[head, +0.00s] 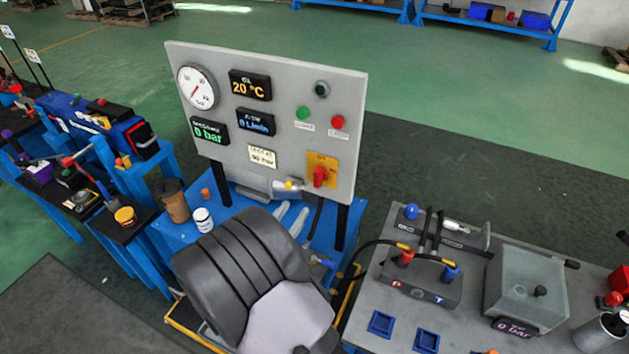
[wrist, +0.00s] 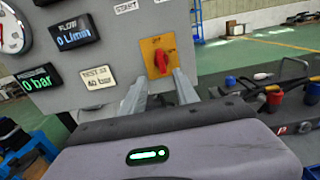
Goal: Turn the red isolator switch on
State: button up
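The red isolator switch (head: 320,177) is on a yellow plate (head: 324,160) at the lower right of the grey upright panel (head: 272,75). In the wrist view, the red knob (wrist: 161,61) stands roughly upright on its yellow plate; the small marks around it are too small to read surely. My gripper (wrist: 160,95) is open, with its two grey fingers spread below the knob, one to each side, and nothing between them. In the head view, the finger ends of my gripper (head: 290,212) show below and left of the switch, beyond my dark arm.
The panel bears a gauge (head: 197,87), displays, a green button (head: 303,113) and a red button (head: 338,122). A brown cup (head: 173,200) and a white can (head: 202,219) stand left of my arm. A grey bench (head: 365,325) with hoses and a clear box (head: 526,285) is at right.

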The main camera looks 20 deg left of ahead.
aim_at(316, 179)
jog(key=w, duration=0.4)
jog(key=w+b, duration=0.1)
jog(key=w, duration=0.2)
jog(key=w+d, duration=0.1)
jog(key=w, duration=0.3)
jog(key=shift+w, duration=0.35)
jog(key=shift+c, duration=0.5)
grip_shut()
